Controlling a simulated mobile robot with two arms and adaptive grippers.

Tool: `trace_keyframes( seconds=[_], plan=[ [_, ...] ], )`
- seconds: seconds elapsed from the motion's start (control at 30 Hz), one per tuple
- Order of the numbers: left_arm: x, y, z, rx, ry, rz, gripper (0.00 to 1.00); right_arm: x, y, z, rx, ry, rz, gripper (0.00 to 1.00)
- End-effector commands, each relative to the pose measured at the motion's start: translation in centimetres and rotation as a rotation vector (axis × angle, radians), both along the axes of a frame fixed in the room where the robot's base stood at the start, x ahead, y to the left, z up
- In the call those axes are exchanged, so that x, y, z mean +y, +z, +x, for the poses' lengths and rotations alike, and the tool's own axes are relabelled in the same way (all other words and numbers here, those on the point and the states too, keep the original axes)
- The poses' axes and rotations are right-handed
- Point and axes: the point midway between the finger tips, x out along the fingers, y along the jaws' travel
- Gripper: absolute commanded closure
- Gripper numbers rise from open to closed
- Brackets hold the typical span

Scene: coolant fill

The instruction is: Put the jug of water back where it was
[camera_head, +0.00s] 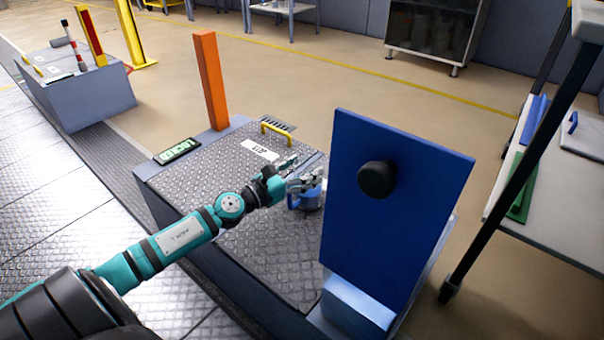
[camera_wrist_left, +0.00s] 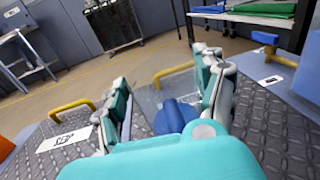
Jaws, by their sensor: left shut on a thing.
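The jug (camera_head: 307,198) shows as a small blue and grey vessel low beside the blue upright panel. My left gripper (camera_head: 299,178) reaches over it from the left and is shut on it. In the left wrist view, the blue part of the jug (camera_wrist_left: 178,114) lies between the two fingers of my left gripper (camera_wrist_left: 165,98); its lower part is hidden by the gripper. I cannot tell whether the jug touches the surface below, and water in it is not visible. My right gripper is not in view.
A grey treadplate top (camera_head: 215,190) lies under the arm, with a yellow handle (camera_head: 277,128) and an orange post (camera_head: 211,80). The blue panel (camera_head: 395,210) with a black knob (camera_head: 377,180) stands close right of the jug. A table (camera_head: 560,190) is farther right.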

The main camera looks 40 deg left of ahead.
Motion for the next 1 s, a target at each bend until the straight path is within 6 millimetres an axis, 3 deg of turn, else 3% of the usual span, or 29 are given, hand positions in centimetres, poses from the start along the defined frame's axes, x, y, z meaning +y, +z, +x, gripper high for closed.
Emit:
trace_keyframes(
  seconds=[0.33,0.37,0.5,0.9,1.0],
  plan=[
    [0.0,-0.2,0.0,-0.004,0.001,0.000,0.87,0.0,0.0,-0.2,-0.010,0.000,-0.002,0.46],
    [0.0,-0.2,0.0,0.000,0.000,0.001,0.25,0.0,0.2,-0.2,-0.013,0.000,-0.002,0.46],
    [0.0,-0.2,0.0,0.000,0.000,0.001,0.07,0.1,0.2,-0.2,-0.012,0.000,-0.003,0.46],
    [0.0,0.4,0.0,0.000,-0.001,0.001,0.06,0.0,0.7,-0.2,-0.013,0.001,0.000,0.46],
    [0.2,-0.1,-1.2,0.003,-0.001,-0.001,0.06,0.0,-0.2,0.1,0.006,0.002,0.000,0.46]
  ],
)
